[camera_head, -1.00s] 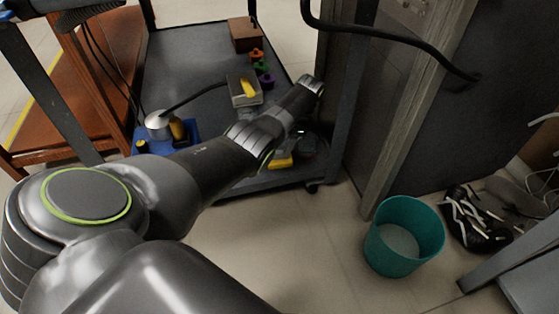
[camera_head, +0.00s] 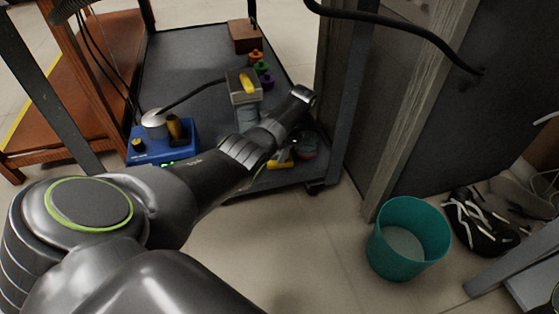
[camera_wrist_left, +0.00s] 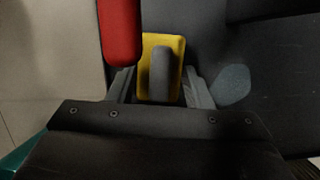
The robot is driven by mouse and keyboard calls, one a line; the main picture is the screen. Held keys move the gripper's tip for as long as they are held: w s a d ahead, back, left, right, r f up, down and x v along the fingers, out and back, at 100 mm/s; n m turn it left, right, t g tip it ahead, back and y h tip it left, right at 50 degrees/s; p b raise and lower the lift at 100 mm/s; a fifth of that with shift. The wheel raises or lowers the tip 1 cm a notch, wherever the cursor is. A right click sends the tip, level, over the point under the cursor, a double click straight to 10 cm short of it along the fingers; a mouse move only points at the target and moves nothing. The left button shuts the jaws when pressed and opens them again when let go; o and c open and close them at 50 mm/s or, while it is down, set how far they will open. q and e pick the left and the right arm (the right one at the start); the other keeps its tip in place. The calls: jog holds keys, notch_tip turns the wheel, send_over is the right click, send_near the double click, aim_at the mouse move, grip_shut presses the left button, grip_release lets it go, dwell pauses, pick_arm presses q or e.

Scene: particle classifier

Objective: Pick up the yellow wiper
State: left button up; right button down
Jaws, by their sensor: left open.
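The yellow wiper (camera_wrist_left: 177,62), a flat yellow piece with a grey rounded handle (camera_wrist_left: 160,72), lies in the middle of the left wrist view. In the head view its yellow part (camera_head: 280,162) shows at the cart's front edge, partly hidden by my left arm. My left gripper (camera_wrist_left: 161,92) is open, with one finger on each side of the wiper's lower part. Contact cannot be told. In the head view the gripper's fingertips are hidden behind the arm. My right gripper is not in view.
A red object (camera_wrist_left: 120,30) lies left of the wiper. The dark cart (camera_head: 190,55) also holds a blue device (camera_head: 150,152), a box with a yellow piece (camera_head: 243,88) and small coloured weights (camera_head: 262,68). A teal bin (camera_head: 408,240) stands on the floor, right of a cabinet post.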

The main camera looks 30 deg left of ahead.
pick_arm(q)
grip_shut()
dwell(0.3)
jog(key=shift+r, duration=0.15)
